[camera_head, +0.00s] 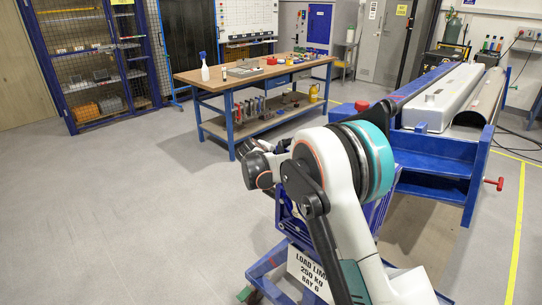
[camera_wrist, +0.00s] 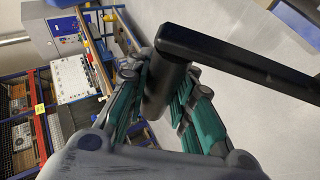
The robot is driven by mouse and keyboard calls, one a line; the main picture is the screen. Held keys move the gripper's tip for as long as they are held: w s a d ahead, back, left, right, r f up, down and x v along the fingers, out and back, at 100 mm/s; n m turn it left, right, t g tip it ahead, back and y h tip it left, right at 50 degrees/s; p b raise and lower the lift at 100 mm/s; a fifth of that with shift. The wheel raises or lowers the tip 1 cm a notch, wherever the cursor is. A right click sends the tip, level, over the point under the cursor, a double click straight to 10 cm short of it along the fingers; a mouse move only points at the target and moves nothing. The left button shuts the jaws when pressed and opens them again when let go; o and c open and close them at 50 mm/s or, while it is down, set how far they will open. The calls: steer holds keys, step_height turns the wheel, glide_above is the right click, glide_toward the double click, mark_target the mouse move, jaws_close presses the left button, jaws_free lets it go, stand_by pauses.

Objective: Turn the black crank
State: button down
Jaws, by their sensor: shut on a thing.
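The black crank (camera_wrist: 235,52) shows in the wrist view as a dark bar running to the right edge, with a thick round grip at its left end. My gripper (camera_wrist: 160,75) has its teal-padded fingers on both sides of that grip and is shut on it. In the head view my white and teal arm covers much of the blue jig frame (camera_head: 268,268), and I cannot clearly make out the crank or the fingertips there.
A white load-limit sign (camera_head: 308,272) hangs on the frame. A blue bench with long grey metal parts (camera_head: 445,95) and a red knob (camera_head: 362,105) stands to the right. A wooden-topped workbench (camera_head: 215,80) stands behind. The floor at left is clear.

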steer(key=c, duration=1.4)
jaws_free()
steer(key=shift+s+d+f, duration=0.15)
steer(key=shift+f, duration=0.05)
steer(key=shift+o, duration=0.2)
steer(key=shift+r, duration=0.15)
